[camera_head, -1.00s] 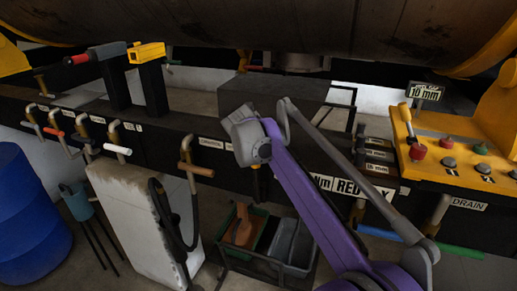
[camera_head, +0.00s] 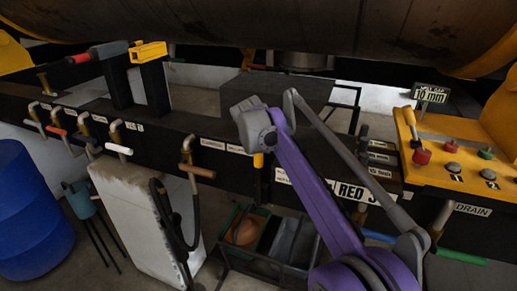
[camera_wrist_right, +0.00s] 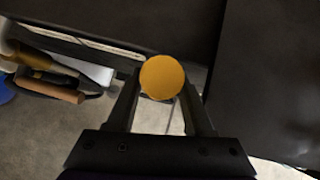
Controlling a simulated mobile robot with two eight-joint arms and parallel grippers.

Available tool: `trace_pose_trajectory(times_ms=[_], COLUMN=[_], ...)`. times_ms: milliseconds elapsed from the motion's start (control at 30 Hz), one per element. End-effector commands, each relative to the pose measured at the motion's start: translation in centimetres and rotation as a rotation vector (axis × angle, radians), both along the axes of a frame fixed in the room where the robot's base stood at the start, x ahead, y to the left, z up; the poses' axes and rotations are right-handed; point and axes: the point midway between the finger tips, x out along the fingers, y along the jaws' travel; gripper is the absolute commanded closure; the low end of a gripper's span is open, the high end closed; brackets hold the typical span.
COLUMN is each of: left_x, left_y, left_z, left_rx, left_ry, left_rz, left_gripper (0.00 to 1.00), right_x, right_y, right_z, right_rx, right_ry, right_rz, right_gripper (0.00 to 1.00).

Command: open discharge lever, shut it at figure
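A lever handle with a yellow end (camera_head: 258,160) hangs at the front of the dark beam, just below my right wrist in the head view. In the right wrist view a round yellow end (camera_wrist_right: 162,77) lies between the two dark fingers of my right gripper (camera_wrist_right: 163,92), seen end-on. The fingers stand on either side of it; I cannot tell whether they press on it. The head view hides these fingers behind my grey wrist. The label beside this handle is partly covered, so I cannot read it as discharge. A sign (camera_head: 430,93) reads 10 mm. My left gripper is not in view.
A tan-handled lever (camera_head: 196,171) hangs left of my arm, and several levers hang further left. A drain lever has a green handle (camera_head: 461,256). A yellow console (camera_head: 460,185) carries knobs. A white block (camera_head: 130,215) and blue drum (camera_head: 30,215) stand lower left.

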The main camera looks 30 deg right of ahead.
Motion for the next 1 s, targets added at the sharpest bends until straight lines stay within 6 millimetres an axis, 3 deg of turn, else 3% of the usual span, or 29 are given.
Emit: trace_pose_trajectory(times_ms=[100,467,1000], left_x=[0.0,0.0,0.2], left_y=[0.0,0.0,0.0], left_z=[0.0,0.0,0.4], left_rx=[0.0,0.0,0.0], left_ry=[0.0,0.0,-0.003], left_rz=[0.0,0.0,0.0], left_gripper=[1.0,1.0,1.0], right_x=[0.0,-0.4,-4.8], right_y=[0.0,0.4,3.8], right_z=[0.0,0.5,7.9], right_rx=[0.001,0.001,0.001], right_ry=[0.001,0.001,0.001], right_rz=[0.0,0.001,0.001], right_gripper=[0.31,0.31,0.31])
